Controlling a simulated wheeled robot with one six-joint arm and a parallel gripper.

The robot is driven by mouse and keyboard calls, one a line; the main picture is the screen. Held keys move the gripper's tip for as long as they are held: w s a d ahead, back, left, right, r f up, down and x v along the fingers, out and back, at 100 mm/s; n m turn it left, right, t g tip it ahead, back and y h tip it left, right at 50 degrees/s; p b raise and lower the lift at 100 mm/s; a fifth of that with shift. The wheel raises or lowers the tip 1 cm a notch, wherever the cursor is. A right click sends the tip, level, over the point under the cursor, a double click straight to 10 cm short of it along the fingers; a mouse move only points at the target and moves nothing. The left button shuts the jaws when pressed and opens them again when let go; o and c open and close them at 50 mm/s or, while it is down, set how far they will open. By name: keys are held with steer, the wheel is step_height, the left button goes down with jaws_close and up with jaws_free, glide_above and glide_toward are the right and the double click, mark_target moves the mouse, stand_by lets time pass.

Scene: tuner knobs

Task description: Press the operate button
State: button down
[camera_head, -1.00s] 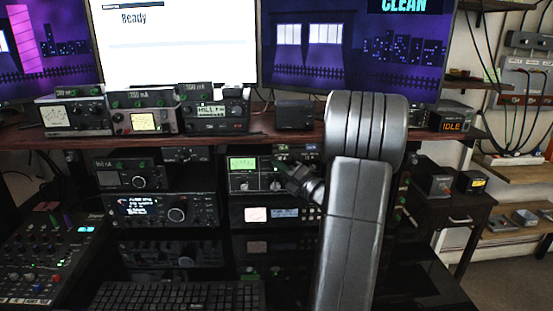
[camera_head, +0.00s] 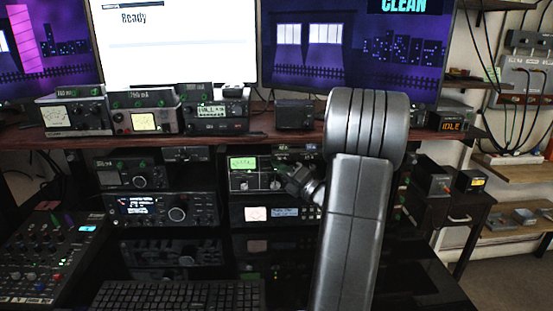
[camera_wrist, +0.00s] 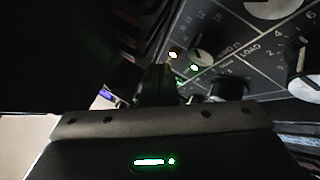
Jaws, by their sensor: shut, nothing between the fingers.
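A black unit (camera_head: 243,180) with a green-lit meter and knobs stands on the middle shelf in the head view. In the wrist view its dark panel (camera_wrist: 228,62) fills the upper right, with white-marked knobs, a LOAD label and small orange and green lights. I cannot pick out which control is the operate button. My gripper (camera_wrist: 158,85) is shut and empty, pointing at the panel's lower left part, close to a small knob. Whether it touches the panel cannot be told. In the head view my arm hides part of the units' right side.
More radios (camera_head: 165,209) stand beside and below. A shelf (camera_head: 270,128) with meters and small boxes runs above, under the monitors. A keyboard (camera_head: 175,296) and a mixer (camera_head: 50,255) lie in front. A small side table (camera_head: 465,205) stands at right.

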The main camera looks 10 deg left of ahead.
steer(key=s+d+p, duration=0.1)
steer(key=s, duration=0.5)
steer(key=shift+d, duration=0.35)
